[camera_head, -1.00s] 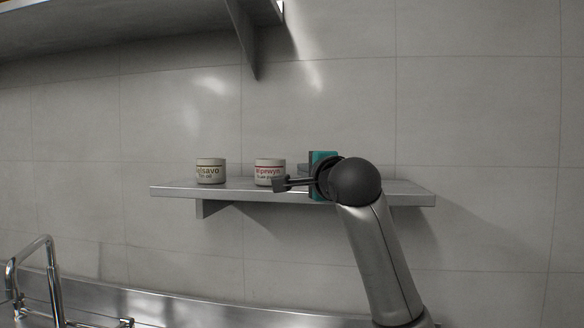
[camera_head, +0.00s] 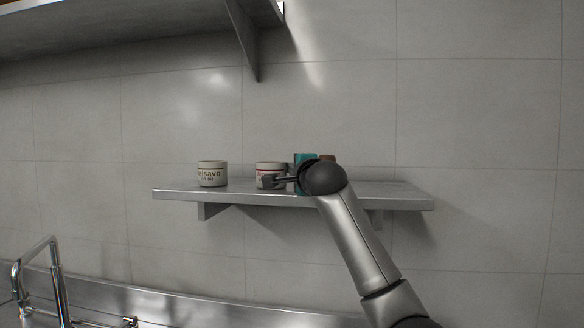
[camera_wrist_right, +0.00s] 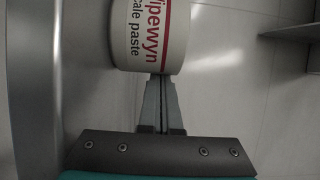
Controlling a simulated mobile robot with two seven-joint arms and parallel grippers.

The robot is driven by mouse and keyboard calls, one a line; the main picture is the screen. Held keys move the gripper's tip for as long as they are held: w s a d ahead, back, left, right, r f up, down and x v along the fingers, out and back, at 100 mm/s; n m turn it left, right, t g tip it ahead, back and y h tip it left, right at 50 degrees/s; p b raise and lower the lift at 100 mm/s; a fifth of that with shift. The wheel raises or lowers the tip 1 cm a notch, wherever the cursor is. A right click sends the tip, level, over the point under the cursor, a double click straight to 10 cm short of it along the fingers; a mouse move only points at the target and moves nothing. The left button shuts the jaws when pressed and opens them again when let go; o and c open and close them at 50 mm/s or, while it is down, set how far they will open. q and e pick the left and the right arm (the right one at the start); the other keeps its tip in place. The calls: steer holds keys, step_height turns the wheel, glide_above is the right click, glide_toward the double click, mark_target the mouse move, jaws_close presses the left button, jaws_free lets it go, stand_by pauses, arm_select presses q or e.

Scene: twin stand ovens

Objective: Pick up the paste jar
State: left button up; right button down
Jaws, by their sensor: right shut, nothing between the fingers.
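The paste jar (camera_head: 268,166) is a white jar with red lettering, standing upright on the wall shelf (camera_head: 175,194). In the right wrist view the jar (camera_wrist_right: 150,35) fills the top middle, its label partly reading "ipewyn" and "cale paste". My right gripper (camera_head: 270,181) is at the jar's front and hides part of its label. In the right wrist view the fingers (camera_wrist_right: 161,80) are together, empty, with their tips at the jar's lower edge in the picture; I cannot tell whether they touch it. My left gripper is not in view.
A second white jar (camera_head: 212,174) with dark lettering stands left of the paste jar, with a gap between. A small brown thing (camera_head: 328,158) shows partly behind my right wrist. The shelf's right end is bare. A higher shelf (camera_head: 120,30) hangs at upper left.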

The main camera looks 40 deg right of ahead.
mark_target(263, 168)
steer(key=shift+w, duration=0.1)
stand_by(0.3)
steer(key=shift+a, duration=0.3)
steer(key=a, duration=0.6)
steer(key=w+a, duration=0.1)
steer(key=a, duration=0.2)
steer(key=shift+a, duration=0.1)
steer(key=shift+f+p, duration=0.1)
steer(key=shift+p, duration=0.2)
